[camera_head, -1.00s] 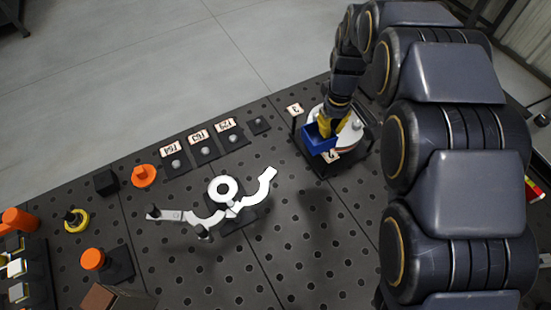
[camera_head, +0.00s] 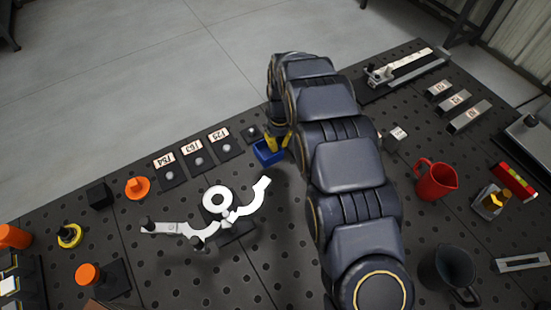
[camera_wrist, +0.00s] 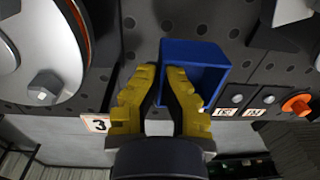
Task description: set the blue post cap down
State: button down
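The blue post cap (camera_head: 268,153) is a small open-topped blue box. In the head view it is at my gripper's tips, close over or on the perforated table; I cannot tell if it touches. My gripper (camera_head: 278,140) has yellow fingers and comes down from behind. In the wrist view the cap (camera_wrist: 205,55) has one wall between the fingertips of my gripper (camera_wrist: 163,78), with one finger outside and one inside the box. The cap's underside is hidden.
Labelled plates (camera_head: 198,158) with round knobs stand left of the cap. A white curved linkage with a ring (camera_head: 214,201) lies in front-left. The wrist view shows a round white disc (camera_wrist: 40,55) beside the gripper. A red mug (camera_head: 436,180) stands at right.

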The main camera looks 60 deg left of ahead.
aim_at(277, 165)
jog(key=shift+f, duration=3.1)
jog(key=shift+f, duration=0.15)
jog(key=c, duration=1.2)
grip_release()
jog(key=shift+o, duration=0.2)
